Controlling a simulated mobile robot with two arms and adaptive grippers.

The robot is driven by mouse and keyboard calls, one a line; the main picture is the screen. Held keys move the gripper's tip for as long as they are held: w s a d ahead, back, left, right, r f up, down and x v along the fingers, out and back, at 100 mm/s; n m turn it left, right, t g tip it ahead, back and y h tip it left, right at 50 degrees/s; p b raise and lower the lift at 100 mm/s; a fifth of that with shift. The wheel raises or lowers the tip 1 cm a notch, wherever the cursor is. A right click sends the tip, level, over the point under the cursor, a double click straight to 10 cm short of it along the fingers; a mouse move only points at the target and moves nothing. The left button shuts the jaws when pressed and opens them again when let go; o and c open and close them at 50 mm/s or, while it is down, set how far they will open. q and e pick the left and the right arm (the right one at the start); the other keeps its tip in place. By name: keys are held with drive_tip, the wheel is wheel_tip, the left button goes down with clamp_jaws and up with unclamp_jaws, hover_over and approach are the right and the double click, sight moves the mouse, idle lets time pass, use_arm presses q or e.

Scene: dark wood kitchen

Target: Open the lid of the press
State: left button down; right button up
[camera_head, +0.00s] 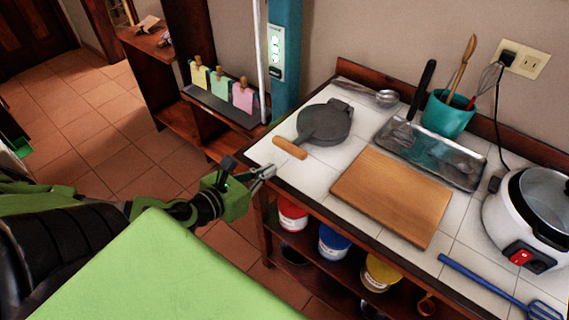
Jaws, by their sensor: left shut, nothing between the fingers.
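The press (324,122) is a round, dark grey iron with a wooden handle (290,148) pointing toward the front left. It lies on the white tiled counter near its left end, and its lid looks closed. My left gripper (266,171) is at the counter's front left edge, just below and left of the wooden handle, apart from it. Its fingers look shut and empty. My right gripper is not in the view.
A cutting board (392,196) lies right of the press, with a metal tray (430,150) behind it. A teal utensil cup (447,115) and a rice cooker (532,215) stand further right. A blue utensil (490,283) lies in front. Colored cans sit on the shelf below.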

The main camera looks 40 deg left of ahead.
sight(284, 170)
use_arm(q)
drive_tip(key=x, duration=0.5)
drive_tip(key=shift+w, duration=0.15)
drive_tip(key=shift+x, duration=0.85)
drive_tip(key=shift+d+f, duration=0.1)
